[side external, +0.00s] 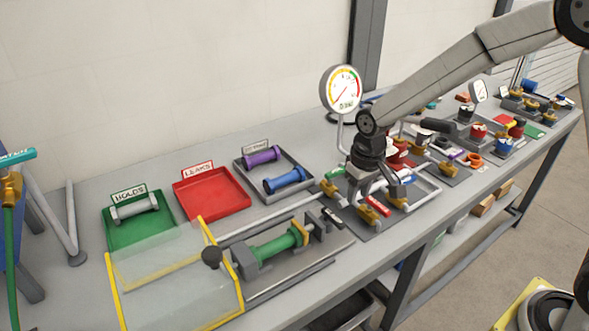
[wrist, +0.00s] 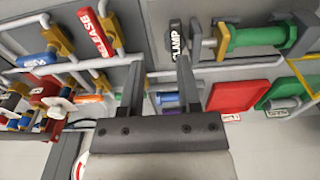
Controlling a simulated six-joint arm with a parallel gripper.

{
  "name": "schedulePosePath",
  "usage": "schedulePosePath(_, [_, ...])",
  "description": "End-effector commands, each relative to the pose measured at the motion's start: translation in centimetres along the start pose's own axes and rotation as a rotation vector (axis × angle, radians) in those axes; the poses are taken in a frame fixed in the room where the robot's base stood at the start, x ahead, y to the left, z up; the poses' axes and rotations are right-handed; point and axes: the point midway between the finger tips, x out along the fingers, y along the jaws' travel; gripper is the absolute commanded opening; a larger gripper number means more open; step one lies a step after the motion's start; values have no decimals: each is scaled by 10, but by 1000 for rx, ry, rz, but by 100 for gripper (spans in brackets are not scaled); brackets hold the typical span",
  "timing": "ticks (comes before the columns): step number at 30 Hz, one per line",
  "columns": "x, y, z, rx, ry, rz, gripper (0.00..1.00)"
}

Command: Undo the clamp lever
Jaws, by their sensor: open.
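The clamp lever (wrist: 176,38) is a black handle with white CLAMP lettering, at the top of the wrist view. In the side view the dark lever (side external: 332,216) stands at the right end of the test fixture. A green cylinder (side external: 273,247) lies in that fixture; it also shows in the wrist view (wrist: 258,38). My gripper (side external: 384,192) is open and empty above the valve area, to the right of the lever in the side view. In the wrist view my gripper's fingers (wrist: 159,65) are spread, the right tip appearing near the lever's lower end. Contact cannot be told.
A red RELEASE lever (wrist: 97,32) and a blue-handled valve (wrist: 40,60) are left of my fingers. A pressure gauge (side external: 341,90) stands behind my gripper. A clear yellow-edged guard (side external: 175,275), a green tray (side external: 138,232) and a red tray (side external: 211,192) lie to the left.

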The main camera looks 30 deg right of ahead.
Motion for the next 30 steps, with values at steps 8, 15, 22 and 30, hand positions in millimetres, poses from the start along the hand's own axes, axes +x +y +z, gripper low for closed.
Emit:
schedulePosePath(8, [14,-18,-38,-1,-56,5,43])
schedulePosePath(15, [17,-22,-44,0,-68,6,43])
schedulePosePath(22, [21,-21,-43,0,-69,6,43])
schedulePosePath(30, [45,-21,-41,0,-68,6,43])
